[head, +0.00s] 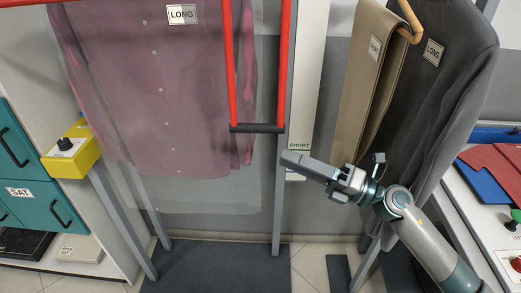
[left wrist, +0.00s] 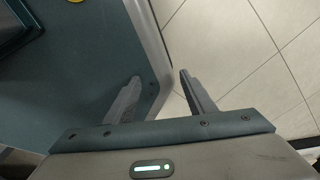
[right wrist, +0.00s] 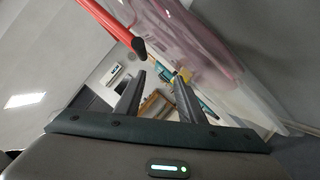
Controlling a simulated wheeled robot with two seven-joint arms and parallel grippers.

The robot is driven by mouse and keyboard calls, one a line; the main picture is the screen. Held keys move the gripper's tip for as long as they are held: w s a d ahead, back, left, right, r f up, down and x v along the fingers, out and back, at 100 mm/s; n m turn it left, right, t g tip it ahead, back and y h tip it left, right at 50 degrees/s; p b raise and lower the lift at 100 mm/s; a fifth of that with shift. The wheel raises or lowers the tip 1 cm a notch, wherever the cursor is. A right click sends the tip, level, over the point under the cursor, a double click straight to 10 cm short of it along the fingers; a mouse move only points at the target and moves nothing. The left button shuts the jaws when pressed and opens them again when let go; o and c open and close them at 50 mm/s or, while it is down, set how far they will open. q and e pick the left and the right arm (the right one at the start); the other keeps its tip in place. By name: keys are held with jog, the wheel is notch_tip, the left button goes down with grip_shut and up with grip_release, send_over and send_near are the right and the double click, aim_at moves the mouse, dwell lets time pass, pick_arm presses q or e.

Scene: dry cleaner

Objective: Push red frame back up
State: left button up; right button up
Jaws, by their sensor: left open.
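The red frame (head: 229,60) hangs down in the head view as two red side bars joined at the bottom by a black crossbar (head: 257,128), in front of a pink shirt. My right gripper (head: 290,158) is below and just right of the crossbar, apart from it. In the right wrist view its two fingers (right wrist: 155,88) are spread with nothing between them, and a red bar of the frame (right wrist: 112,22) shows at upper left. My left gripper (left wrist: 160,77) shows only in the left wrist view, open and empty above the floor.
The pink shirt (head: 160,90) hangs behind a clear sheet. A grey post (head: 280,190) stands beside the frame. Tan trousers (head: 365,80) and a dark jacket (head: 440,70) hang at right, close to my right arm. A yellow box with a knob (head: 72,155) is at left.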

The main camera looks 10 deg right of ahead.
pick_arm(q)
jog(key=w+d+r+t+h+b, duration=0.1)
jog(key=w+d+t+b, duration=0.2)
jog(key=w, duration=0.9)
jog(key=shift+w+d, duration=0.4)
jog(key=shift+d, duration=0.7)
pick_arm(e)
jog(key=v, duration=0.5)
jog(key=shift+s+d, duration=0.15)
jog(key=shift+d, duration=0.05)
pick_arm(q)
jog(key=shift+s+r, duration=0.1)
jog(key=shift+s, duration=0.05)
jog(key=shift+d, duration=0.1)
pick_arm(e)
jog(key=shift+f, duration=0.1)
